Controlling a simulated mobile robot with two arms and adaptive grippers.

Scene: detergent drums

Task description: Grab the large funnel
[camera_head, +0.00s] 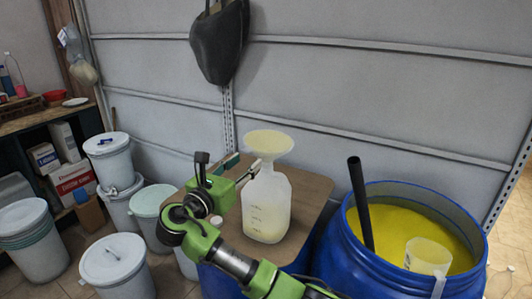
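The large funnel (268,142) is pale yellow-white with a wide round mouth. It sits upright at the top of a translucent white jug (266,207) with markings on its side. The jug stands on a brown board (308,195). My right gripper (249,172), on a green and black arm, is just left of the funnel's lower part and the jug's neck. I cannot tell whether it touches either, or whether its fingers are open or shut. The funnel's spout is hidden. My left gripper is not in view.
A blue drum (345,262) of yellow liquid stands right, with a black tube (361,205) and a clear measuring jug (427,257) in it. Several white lidded buckets (117,265) stand left. A dark bag (217,45) hangs on the grey wall behind. A small white cap (216,220) is near my arm.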

